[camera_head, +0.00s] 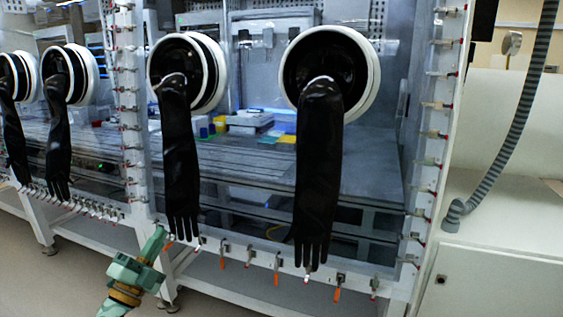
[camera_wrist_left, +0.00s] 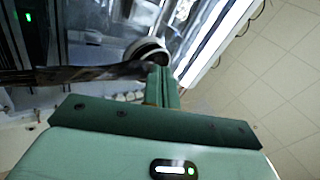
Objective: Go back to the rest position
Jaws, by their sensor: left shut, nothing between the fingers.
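My left gripper (camera_head: 155,244) is green and comes in at the bottom left of the head view, in front of the glovebox's lower edge. Its fingers are together with nothing between them. In the left wrist view the shut fingers (camera_wrist_left: 162,86) point up in front of a white glove port ring (camera_wrist_left: 147,49) and a black glove. My right gripper is in neither view.
A glovebox row (camera_head: 250,170) with a clear front fills the head view. Several long black gloves (camera_head: 319,170) hang from its round white ports. A white cabinet (camera_head: 505,240) with a grey ribbed hose (camera_head: 515,120) stands at the right. Open floor (camera_head: 75,270) shows at the bottom left.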

